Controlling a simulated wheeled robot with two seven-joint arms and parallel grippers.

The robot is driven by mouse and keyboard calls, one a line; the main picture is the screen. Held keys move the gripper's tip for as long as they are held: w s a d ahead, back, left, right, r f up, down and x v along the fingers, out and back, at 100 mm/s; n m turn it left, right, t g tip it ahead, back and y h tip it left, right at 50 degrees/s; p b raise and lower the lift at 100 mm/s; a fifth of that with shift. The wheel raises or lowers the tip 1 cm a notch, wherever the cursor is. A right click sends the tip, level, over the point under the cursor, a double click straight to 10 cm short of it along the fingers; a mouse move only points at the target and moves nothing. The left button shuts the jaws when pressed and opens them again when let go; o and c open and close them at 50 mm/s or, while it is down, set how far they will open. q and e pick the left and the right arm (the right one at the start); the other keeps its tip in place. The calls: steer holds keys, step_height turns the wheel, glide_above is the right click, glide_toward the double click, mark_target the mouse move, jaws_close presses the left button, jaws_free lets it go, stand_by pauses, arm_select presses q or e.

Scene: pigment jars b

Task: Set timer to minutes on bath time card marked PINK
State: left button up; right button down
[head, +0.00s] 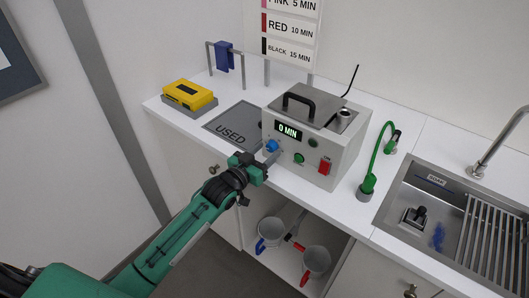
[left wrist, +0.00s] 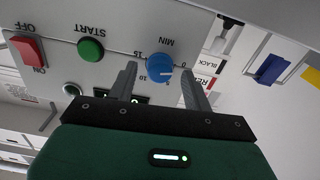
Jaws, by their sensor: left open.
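The bath unit (head: 319,138) is a grey box on the white counter, and its display (head: 288,130) reads 0 MIN. The card (head: 290,32) on the stand behind it reads PINK 5 MIN, RED 10 MIN and BLACK 15 MIN; its top is cut off. The blue timer knob (head: 272,146) is on the unit's front, left of the green start button (head: 299,158). My left gripper (head: 268,159) is open at the knob. In the left wrist view the knob (left wrist: 160,66) shows between its fingers; contact is unclear. My right gripper is out of view.
A red switch (head: 324,167) is on the unit's right front. A mat marked USED (head: 232,119) and a yellow box (head: 189,95) lie to the left.

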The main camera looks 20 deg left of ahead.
arm_select(q)
steer(key=c, duration=1)
steer(key=shift+o, duration=0.2)
steer(key=m, duration=0.3)
steer(key=shift+p, duration=0.4)
steer(key=m, duration=0.3)
steer(key=shift+m+p, duration=0.3)
steer(key=m, duration=0.3)
steer(key=shift+m+p, duration=0.3)
steer(key=shift+m, duration=1.8)
